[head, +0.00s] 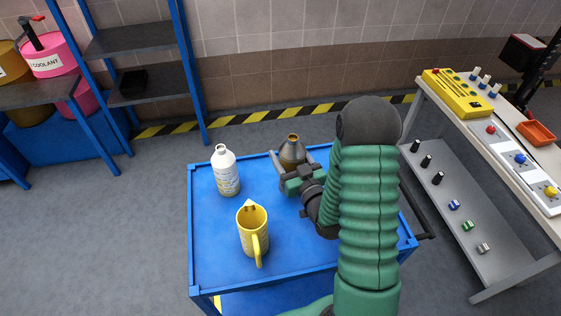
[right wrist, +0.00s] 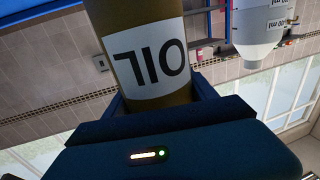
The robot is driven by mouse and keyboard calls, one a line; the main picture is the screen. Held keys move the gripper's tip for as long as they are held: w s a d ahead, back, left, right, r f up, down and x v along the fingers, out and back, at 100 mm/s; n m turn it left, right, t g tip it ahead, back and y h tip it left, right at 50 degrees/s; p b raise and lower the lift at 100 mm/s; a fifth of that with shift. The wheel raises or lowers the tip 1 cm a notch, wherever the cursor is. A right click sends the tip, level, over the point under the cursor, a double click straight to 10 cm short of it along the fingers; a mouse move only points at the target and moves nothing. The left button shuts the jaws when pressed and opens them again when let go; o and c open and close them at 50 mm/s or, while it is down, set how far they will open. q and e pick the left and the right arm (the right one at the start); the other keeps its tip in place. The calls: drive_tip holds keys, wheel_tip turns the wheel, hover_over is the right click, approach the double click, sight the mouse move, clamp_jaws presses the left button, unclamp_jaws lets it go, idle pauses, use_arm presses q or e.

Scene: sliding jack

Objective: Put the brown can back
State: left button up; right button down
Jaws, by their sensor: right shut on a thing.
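The brown can (head: 292,151) has a conical top and stands upright at the back of the blue cart in the head view. My right gripper (head: 293,163) is shut around its body. In the right wrist view the brown can (right wrist: 150,28) fills the space between the fingers, its white OIL label upside down. Its base is hidden behind the gripper in the head view, so I cannot tell whether it touches the cart top. My left gripper is not in view.
On the blue cart (head: 205,262) stand a white bottle (head: 226,172) at the left and a yellow jug (head: 252,232) in front. A blue shelf rack (head: 135,40) is at the back left. A workbench (head: 480,120) with controls is at the right.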

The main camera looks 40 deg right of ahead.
drive_tip(key=w+d+f+b, duration=0.3)
drive_tip(key=w+f+b, duration=0.1)
drive_tip(key=w, duration=0.1)
drive_tip(key=shift+w+d, duration=0.35)
drive_tip(key=shift+d, duration=0.05)
drive_tip(key=c, duration=0.6)
unclamp_jaws()
drive_tip(key=o, duration=0.3)
drive_tip(key=shift+a, duration=0.15)
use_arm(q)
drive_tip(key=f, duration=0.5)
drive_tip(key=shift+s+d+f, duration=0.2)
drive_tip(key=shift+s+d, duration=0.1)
